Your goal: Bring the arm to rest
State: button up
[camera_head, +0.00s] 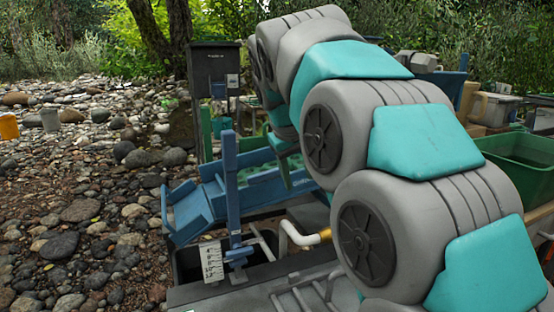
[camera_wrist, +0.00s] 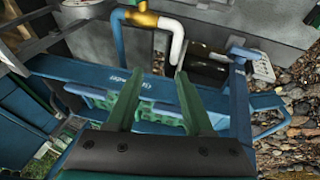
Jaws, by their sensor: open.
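My gripper (camera_wrist: 160,74) shows in the wrist view as two green fingers, spread apart with nothing between them. Beyond the fingertips lies the blue sluice (camera_wrist: 60,68) with green matting in it. I cannot tell the exact gap between the fingers and the sluice. In the head view my grey and teal arm is raised and bent, filling the middle and right. Its far end reaches down over the blue sluice (camera_head: 190,215), and only a little of the green fingers shows there. The arm hides much of what stands behind it.
A dark box (camera_head: 213,62) stands on a post behind the sluice. A white measuring scale (camera_head: 211,260) is at the front. A white pipe (camera_head: 300,236) bends nearby. A green tub (camera_head: 520,160) is at the right. Stony ground on the left holds an orange bucket (camera_head: 9,127).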

jog(key=s+d+f+m+g, duration=0.1)
jog(key=s+d+f+g, duration=0.1)
jog(key=s+f, duration=0.6)
jog(key=s+d+f+m+g+y, duration=0.1)
jog(key=s+d+f+m+g, duration=0.1)
jog(key=s+d+f, duration=0.3)
jog(key=s+d+f+m+g+y, duration=0.1)
jog(key=s+d+f+g, duration=0.1)
jog(key=s+f, duration=1.1)
jog(key=s+d, duration=0.1)
jog(key=s, duration=0.9)
jog(key=shift+s+d+m+g, duration=0.2)
jog(key=shift+d+m+g, duration=0.1)
jog(key=shift+d+m, duration=0.1)
